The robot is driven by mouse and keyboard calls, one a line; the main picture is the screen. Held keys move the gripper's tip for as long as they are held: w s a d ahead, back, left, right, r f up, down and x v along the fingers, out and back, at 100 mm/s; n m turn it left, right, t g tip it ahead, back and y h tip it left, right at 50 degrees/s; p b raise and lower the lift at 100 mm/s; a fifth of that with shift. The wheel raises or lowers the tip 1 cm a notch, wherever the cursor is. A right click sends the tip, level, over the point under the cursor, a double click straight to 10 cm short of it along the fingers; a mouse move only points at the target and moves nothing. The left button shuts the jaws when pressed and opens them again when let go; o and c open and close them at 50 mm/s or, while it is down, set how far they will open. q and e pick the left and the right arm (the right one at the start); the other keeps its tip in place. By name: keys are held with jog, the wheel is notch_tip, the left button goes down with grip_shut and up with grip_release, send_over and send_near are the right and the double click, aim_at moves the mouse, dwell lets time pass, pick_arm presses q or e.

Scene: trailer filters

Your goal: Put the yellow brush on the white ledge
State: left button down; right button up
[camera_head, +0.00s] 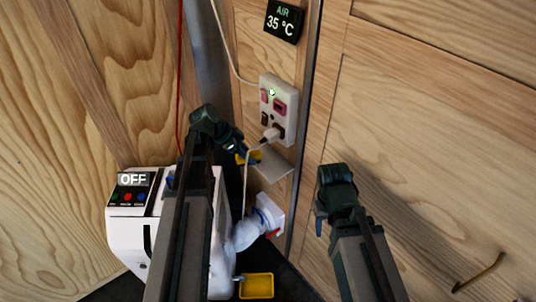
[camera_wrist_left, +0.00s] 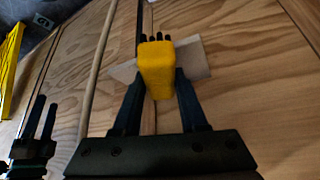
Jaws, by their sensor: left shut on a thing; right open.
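The yellow brush (camera_head: 254,156) is held at the tip of my left gripper (camera_head: 243,153), close to the white ledge on the wall. In the left wrist view the brush (camera_wrist_left: 155,68) sits between the fingers of my left gripper (camera_wrist_left: 156,95), with dark bristles at its far end. The white ledge (camera_head: 274,166) is a small flat plate below the socket panel. It also shows behind the brush in the left wrist view (camera_wrist_left: 192,58). I cannot tell whether brush and ledge touch. My right gripper (camera_head: 322,215) is open and empty, to the right of the ledge.
A socket panel (camera_head: 279,108) with a plugged-in white cable is above the ledge. An air display (camera_head: 284,21) reads 35 °C. A white machine (camera_head: 130,220) showing OFF stands at the left. A yellow tray (camera_head: 256,287) lies low in the middle. A hook (camera_head: 480,273) is at the right.

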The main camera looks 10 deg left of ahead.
aim_at(257, 152)
pick_arm(q)
jog(key=shift+w+d, duration=0.4)
jog(key=shift+d, duration=0.3)
jog(key=shift+w+d, duration=0.4)
jog(key=shift+d, duration=0.3)
jog(key=w+d, duration=0.2)
jog(key=d, duration=0.1)
jog(key=shift+d+f, duration=0.1)
jog(key=shift+d, duration=0.2)
jog(key=shift+s+a+f+b, duration=0.1)
jog(key=shift+a+f+b, duration=0.1)
jog(key=shift+f+b, duration=0.65)
jog(key=shift+r, duration=0.2)
jog(key=shift+f, duration=0.2)
jog(key=shift+c, duration=2.2)
grip_release()
jog(key=shift+r, duration=0.1)
